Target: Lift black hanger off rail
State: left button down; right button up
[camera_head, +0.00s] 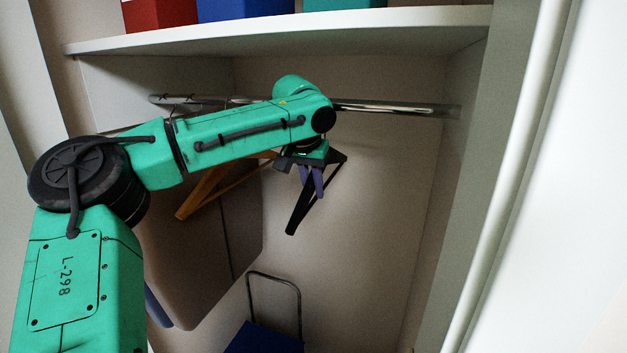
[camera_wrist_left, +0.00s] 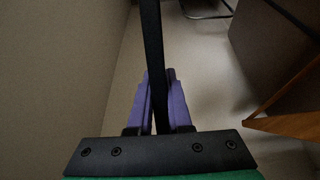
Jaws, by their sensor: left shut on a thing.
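The black hanger (camera_head: 299,211) is below the metal rail (camera_head: 390,108) in the head view. My left gripper (camera_head: 312,190), with purple fingers, is shut on it. In the left wrist view a black bar of the hanger (camera_wrist_left: 152,50) runs between the purple fingers of my left gripper (camera_wrist_left: 159,105). My forearm hides the hanger's hook and part of the rail, so I cannot tell whether the hook touches the rail. My right gripper does not show.
A wooden hanger (camera_head: 200,192) is left of the black one; it also shows in the left wrist view (camera_wrist_left: 290,125). A shelf (camera_head: 400,17) with several boxes is above. A blue object with a metal handle (camera_head: 262,340) stands below.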

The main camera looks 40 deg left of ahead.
pick_arm(q)
jog(key=shift+s+f, duration=0.1)
jog(key=shift+f, duration=0.4)
jog(key=s+d+f+b, duration=0.1)
jog(key=s+d+b, duration=0.3)
jog(key=s, duration=0.7)
jog(key=s+d+b, duration=0.3)
jog(key=s+b, duration=0.2)
jog(key=s, duration=0.6)
jog(key=s+d+f+b, duration=0.1)
jog(key=s+d+b, duration=0.3)
jog(key=s, duration=0.7)
jog(key=shift+d+f+b, duration=0.3)
jog(key=shift+f+b, duration=0.05)
jog(key=shift+b, duration=0.25)
dwell(2.0)
dwell(0.4)
